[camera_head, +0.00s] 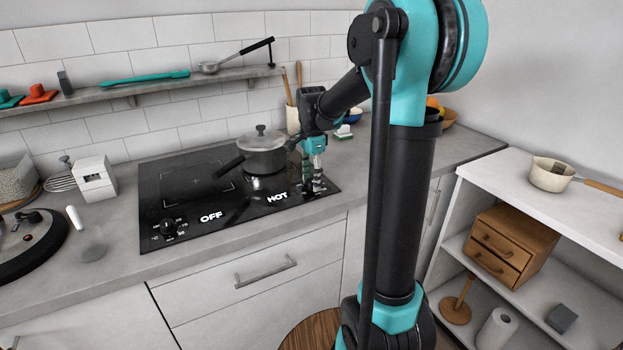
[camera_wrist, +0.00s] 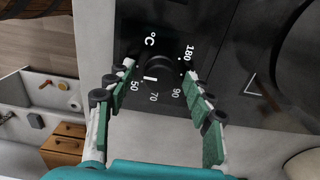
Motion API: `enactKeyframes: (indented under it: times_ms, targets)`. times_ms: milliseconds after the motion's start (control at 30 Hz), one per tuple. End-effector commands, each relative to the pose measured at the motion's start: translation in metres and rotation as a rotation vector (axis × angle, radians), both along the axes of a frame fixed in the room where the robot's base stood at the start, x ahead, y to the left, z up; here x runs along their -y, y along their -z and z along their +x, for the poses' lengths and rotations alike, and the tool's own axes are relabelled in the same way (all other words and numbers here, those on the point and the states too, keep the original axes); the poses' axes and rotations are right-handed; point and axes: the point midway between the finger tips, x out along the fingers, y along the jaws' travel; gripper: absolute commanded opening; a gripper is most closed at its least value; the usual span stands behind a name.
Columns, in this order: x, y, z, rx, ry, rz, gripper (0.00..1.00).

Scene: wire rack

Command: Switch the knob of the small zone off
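The black cooktop (camera_head: 190,205) is set in the grey counter and shows the white words OFF at left and HOT at right. My gripper (camera_head: 313,187) points down over its front right corner, by HOT, and hides the knob there. In the wrist view, a dark round knob (camera_wrist: 160,70) with a white mark sits among the numbers 50, 70, 90 and 180. My open gripper (camera_wrist: 158,75) has one green-padded finger on each side of it, with gaps visible; contact is not clear. The other knob (camera_head: 168,228) is near OFF.
A lidded pot (camera_head: 264,152) stands on the right rear zone, its handle pointing left, close behind my gripper. A utensil holder (camera_head: 293,119) stands behind. A white shelf unit (camera_head: 475,165) is at the right. The cooktop's left part is clear.

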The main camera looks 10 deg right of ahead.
Motion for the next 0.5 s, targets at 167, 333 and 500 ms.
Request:
enactKeyframes:
  times_ms: [167, 333, 500]
  targets:
    - [0.000, 0.000, 0.000, 0.000, 0.000, 0.000, 0.53]
    - [0.000, -0.010, 0.000, 0.000, 0.000, 0.000, 0.53]
    - [0.000, -0.039, 0.000, 0.000, 0.000, 0.000, 0.53]
